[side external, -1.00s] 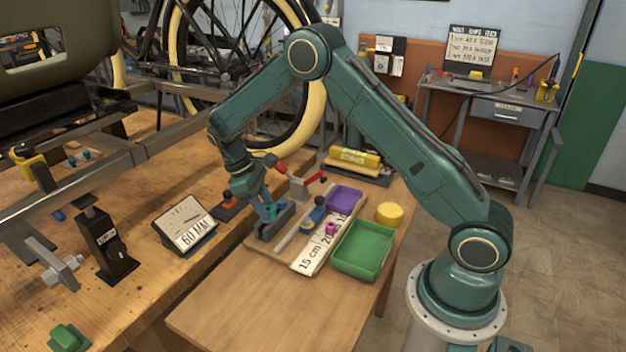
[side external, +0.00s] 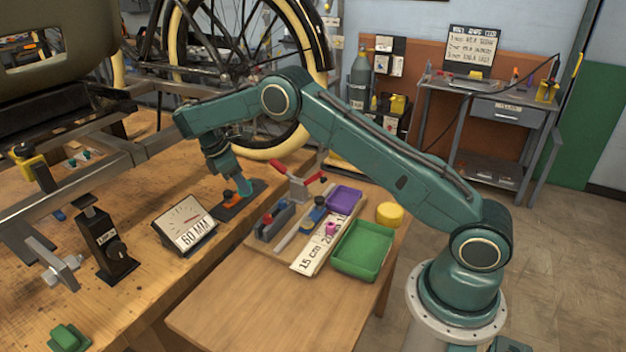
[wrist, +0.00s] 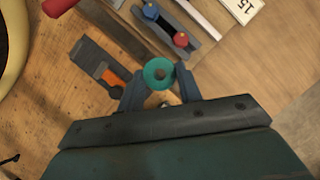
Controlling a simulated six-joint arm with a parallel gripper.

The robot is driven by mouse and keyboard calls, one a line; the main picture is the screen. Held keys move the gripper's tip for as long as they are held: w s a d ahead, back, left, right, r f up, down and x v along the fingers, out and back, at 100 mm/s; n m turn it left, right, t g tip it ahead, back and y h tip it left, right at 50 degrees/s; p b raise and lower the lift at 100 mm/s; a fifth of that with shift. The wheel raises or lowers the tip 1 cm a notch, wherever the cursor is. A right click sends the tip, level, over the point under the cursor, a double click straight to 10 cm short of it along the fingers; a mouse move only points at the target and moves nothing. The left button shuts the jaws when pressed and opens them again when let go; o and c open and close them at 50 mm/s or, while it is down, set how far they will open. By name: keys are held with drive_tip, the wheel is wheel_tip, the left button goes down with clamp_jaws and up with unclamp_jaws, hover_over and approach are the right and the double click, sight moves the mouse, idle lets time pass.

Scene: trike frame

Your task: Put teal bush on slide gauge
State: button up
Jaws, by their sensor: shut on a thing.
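The teal bush (wrist: 159,72) is round with a dark centre. My gripper (wrist: 159,82) is shut on it, with one finger on each side. In the side view my gripper (side external: 243,190) is over the workbench, at the slide gauge (side external: 228,212), a dark flat plate with an orange part. In the wrist view the slide gauge (wrist: 88,56) lies to the left of the bush, with its orange part close to the left finger. The bush looks apart from the orange part there. Its height above the gauge is hard to tell.
A grey rack (side external: 268,230) holds a blue and a red piece. A 60 MM display (side external: 186,226) stands left of the slide gauge. A red-handled clamp (side external: 298,185), purple tray (side external: 344,199) and green tray (side external: 362,250) are to the right. The near tabletop is bare.

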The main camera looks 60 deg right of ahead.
drive_tip(key=w+d+r+n+t, duration=0.3)
drive_tip(key=w+d+r+n, duration=0.15)
drive_tip(key=d+n, duration=0.25)
drive_tip(key=w+d+r+n+t, duration=0.2)
drive_tip(key=w+d+r+n, duration=0.2)
drive_tip(key=w+d+n, duration=0.3)
drive_tip(key=f, duration=0.5)
drive_tip(key=s+f, duration=0.1)
drive_tip(key=f, duration=0.4)
drive_tip(key=d+f, duration=0.1)
drive_tip(key=f, duration=0.4)
drive_tip(key=shift+s+f, duration=0.15)
drive_tip(key=shift+f, duration=0.1)
drive_tip(key=shift+f, duration=2.15)
drive_tip(key=shift+f, duration=0.15)
drive_tip(key=o, duration=1)
drive_tip(key=shift+c, duration=0.2)
